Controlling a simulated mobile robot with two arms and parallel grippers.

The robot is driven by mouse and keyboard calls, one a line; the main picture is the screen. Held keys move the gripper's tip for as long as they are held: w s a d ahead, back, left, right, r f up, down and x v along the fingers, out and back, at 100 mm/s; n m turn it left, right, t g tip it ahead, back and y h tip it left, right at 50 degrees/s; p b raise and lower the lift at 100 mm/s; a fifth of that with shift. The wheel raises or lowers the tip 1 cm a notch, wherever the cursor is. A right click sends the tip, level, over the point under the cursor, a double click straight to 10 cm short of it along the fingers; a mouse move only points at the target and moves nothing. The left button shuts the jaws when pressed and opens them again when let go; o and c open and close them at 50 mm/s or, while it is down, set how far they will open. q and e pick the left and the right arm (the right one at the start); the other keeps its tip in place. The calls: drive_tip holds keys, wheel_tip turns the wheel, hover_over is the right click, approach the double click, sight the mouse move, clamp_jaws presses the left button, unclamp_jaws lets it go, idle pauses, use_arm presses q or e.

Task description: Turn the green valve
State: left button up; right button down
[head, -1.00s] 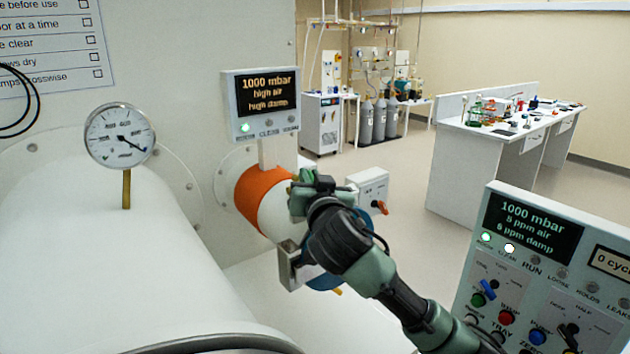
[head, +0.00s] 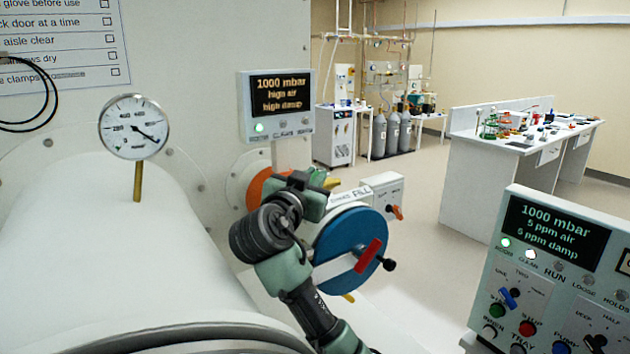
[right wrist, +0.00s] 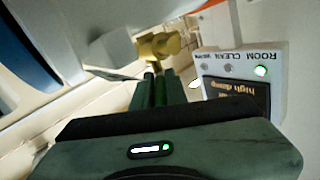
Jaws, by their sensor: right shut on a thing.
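My right gripper (head: 316,184) is at the far side of the white cylinder, by the small box marked FILL. In the right wrist view its dark fingers (right wrist: 160,82) are close together, directly below a yellow brass fitting (right wrist: 158,46). A little green and yellow of the valve (head: 322,175) shows beside the gripper in the head view. The fingers are shut on the valve's handle, which they mostly hide. How far the handle is turned cannot be told. My left gripper is not in view.
A blue round door (head: 345,235) with a red handle (head: 368,254) is close right of my arm. A display (head: 277,105) reads 1000 mbar, high air, high damp. A round gauge (head: 134,127) stands at left. A control panel (head: 560,250) is at right.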

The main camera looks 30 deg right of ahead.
drive_tip(key=c, duration=1.4)
unclamp_jaws()
drive_tip(key=shift+c, duration=0.2)
